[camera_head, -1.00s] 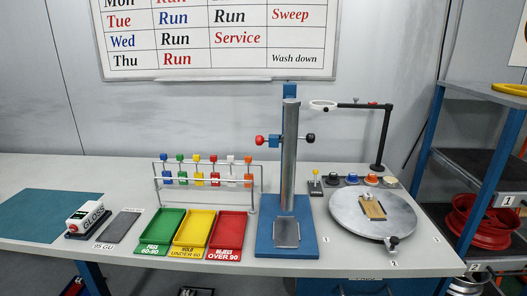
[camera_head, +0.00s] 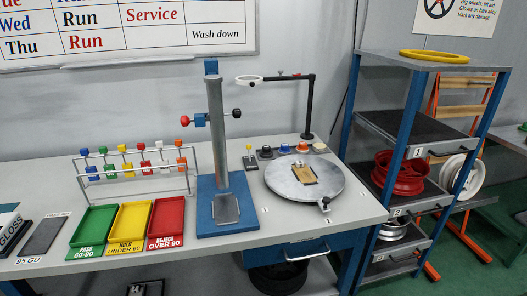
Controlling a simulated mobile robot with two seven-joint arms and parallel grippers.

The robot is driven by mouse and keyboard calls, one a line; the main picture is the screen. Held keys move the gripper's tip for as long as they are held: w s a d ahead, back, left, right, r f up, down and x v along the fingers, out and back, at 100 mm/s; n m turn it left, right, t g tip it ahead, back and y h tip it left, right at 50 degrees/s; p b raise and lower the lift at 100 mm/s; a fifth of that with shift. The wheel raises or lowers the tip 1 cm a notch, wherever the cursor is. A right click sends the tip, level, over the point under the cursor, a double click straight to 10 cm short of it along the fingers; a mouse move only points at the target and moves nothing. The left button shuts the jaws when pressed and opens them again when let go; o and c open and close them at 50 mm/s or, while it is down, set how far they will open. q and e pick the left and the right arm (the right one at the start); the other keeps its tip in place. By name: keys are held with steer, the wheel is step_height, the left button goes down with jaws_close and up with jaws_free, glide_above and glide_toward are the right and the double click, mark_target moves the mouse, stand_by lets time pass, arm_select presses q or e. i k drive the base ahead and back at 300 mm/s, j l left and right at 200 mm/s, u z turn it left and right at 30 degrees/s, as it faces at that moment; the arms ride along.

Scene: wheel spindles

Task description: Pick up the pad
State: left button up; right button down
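A small flat tan piece (camera_head: 304,174) with a metallic part at its upper end lies on the round grey turntable (camera_head: 330,186) at the right of the bench. It looks most like the pad, though I cannot tell for certain. A dark grey flat plate (camera_head: 41,237) lies at the left, above a label reading 95 GU. Neither of my grippers shows in this view.
A blue stand with a steel column (camera_head: 217,140) rises left of the turntable. A black arm with a ring lens (camera_head: 249,79) reaches behind it. Green (camera_head: 93,232), yellow (camera_head: 130,228) and red (camera_head: 166,222) trays sit left. A blue shelf (camera_head: 399,150) holds wheels at right.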

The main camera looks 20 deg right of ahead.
mark_target(266, 153)
steer(key=u, duration=1.4)
steer(key=k+l+u, duration=0.2)
steer(key=k+l, duration=0.2)
steer(key=l, duration=0.15)
steer(key=k+l, duration=0.15)
steer(key=l, duration=0.25)
steer(key=k+l, duration=0.2)
steer(key=l, duration=0.15)
steer(key=k+l, duration=0.2)
steer(key=l, duration=0.2)
